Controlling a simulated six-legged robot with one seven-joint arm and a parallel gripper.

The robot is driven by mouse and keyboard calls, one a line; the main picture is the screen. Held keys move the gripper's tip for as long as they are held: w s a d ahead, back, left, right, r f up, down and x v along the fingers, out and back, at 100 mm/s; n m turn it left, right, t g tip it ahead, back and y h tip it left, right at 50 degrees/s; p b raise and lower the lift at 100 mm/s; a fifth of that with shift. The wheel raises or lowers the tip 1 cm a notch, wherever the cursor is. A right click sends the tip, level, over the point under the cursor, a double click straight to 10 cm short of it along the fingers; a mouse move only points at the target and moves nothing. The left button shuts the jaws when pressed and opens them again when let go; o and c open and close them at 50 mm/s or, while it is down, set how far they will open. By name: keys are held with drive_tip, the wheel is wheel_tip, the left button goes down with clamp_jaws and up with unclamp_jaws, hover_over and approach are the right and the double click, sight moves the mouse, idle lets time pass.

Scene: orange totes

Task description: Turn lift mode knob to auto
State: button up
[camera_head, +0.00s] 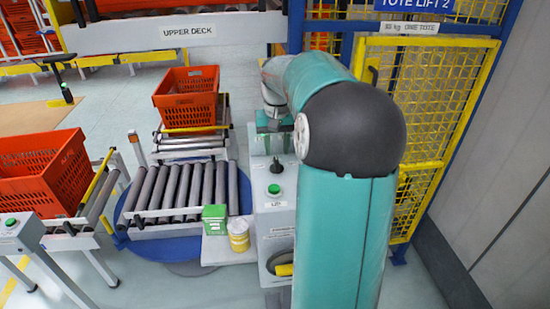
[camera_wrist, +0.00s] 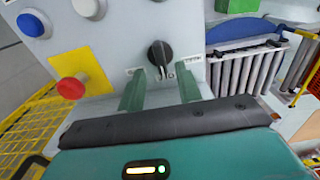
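A black rotary knob (camera_wrist: 160,54) sits on a light grey control panel (camera_wrist: 120,30) in the wrist view. Its pointer end is toward the bottom of the picture. Small labels flank it, too small to read. My gripper (camera_wrist: 161,72) has two green fingers spread apart, with a clear gap between them. The knob lies ahead in line with that gap, and no contact with it is visible. In the head view my gripper (camera_head: 271,140) is small, past my teal arm, above a grey control post. I cannot make out this knob there.
The panel also carries a red button (camera_wrist: 71,87) on a yellow plate, a blue button (camera_wrist: 32,23) and a white one (camera_wrist: 88,7). A roller turntable (camera_head: 180,190), orange totes (camera_head: 188,95) and a yellow mesh fence (camera_head: 430,100) stand around. A green box (camera_head: 214,219) sits beside the post.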

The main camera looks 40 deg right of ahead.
sight(277, 161)
drive_tip(key=shift+f, duration=2.2)
clamp_jaws()
drive_tip(key=shift+m, duration=0.3)
drive_tip(key=m, duration=0.4)
drive_tip(key=shift+m, duration=2.2)
